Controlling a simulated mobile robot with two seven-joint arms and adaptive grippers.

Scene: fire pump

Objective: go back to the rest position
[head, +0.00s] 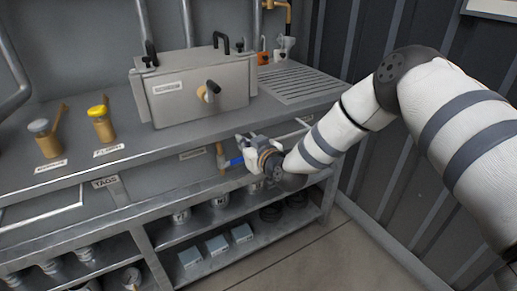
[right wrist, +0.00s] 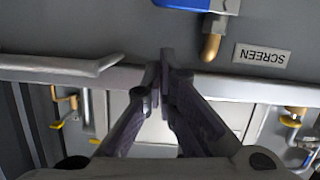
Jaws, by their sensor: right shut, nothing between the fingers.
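My right arm comes in from the right in the head view. My right gripper (head: 243,150) is at the front edge of the bench, beside a blue-handled valve (head: 236,161) on a brass pipe. In the right wrist view the two dark fingers (right wrist: 165,62) meet at their tips, with nothing between them. The blue handle (right wrist: 190,4) shows at the top of that view, apart from the fingertips. The brass pipe end (right wrist: 211,46) is right of the fingers. My left gripper is not in view.
A grey lidded box (head: 190,92) stands on the bench. A yellow-capped brass fitting (head: 101,122) and a grey-capped one (head: 45,139) stand left of it. A SCREEN label (right wrist: 262,55) is beside the pipe. Shelves (head: 215,235) below hold jars and small boxes. Floor (head: 320,258) shows at lower right.

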